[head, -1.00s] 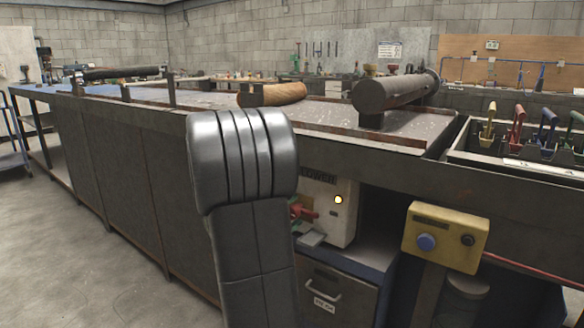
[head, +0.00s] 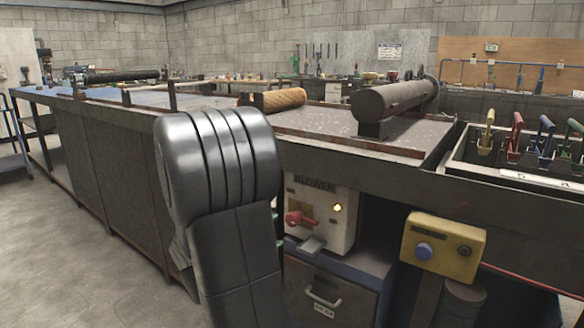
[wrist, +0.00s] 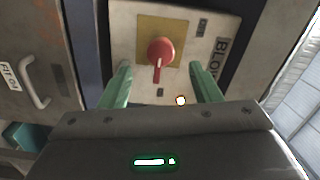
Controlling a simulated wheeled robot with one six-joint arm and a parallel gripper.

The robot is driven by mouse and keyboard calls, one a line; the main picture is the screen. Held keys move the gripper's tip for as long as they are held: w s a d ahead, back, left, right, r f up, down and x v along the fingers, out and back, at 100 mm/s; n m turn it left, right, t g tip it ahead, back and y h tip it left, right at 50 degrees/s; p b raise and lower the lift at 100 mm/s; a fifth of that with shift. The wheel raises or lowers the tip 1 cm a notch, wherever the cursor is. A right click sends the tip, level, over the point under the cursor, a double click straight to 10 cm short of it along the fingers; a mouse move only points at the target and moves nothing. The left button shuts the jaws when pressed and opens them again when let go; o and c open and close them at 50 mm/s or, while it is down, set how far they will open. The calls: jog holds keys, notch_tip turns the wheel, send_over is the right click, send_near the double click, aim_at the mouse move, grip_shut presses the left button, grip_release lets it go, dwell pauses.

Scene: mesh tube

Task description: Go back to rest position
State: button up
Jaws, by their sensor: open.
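Beyond the fingers is a red rotary switch (wrist: 160,52) on a yellow plate, on the front of the blower box (wrist: 122,30). The fingers look apart from the switch. My arm stands in front of the bench, left of the box, and hides most of my gripper there.
The long bench (head: 110,190) runs across the view, with a dark roller (head: 395,97) and a brown roll (head: 277,99) on top. A yellow button box (head: 443,245) juts out at the right. A drawer cabinet (head: 325,290) stands below the blower box. The floor at left is clear.

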aim_at(290, 223)
jog(key=p+v, duration=0.1)
jog(key=v, duration=0.4)
jog(key=b+x, duration=0.3)
jog(key=x, duration=1)
jog(key=shift+w+d+f+b, duration=0.1)
jog(key=shift+d+b, duration=0.05)
jog(key=shift+b, duration=0.25)
jog(key=shift+w+r+n+p, duration=0.15)
jog(key=shift+r+n+p, duration=0.2)
jog(key=shift+p, duration=0.4)
jog(key=n+p, duration=0.9)
jog(key=p, duration=0.1)
jog(key=shift+f, duration=0.1)
jog(key=shift+f+n+p, duration=0.2)
jog(key=shift+n+p, duration=0.45)
jog(key=shift+n, duration=0.2)
jog(key=shift+d, duration=0.1)
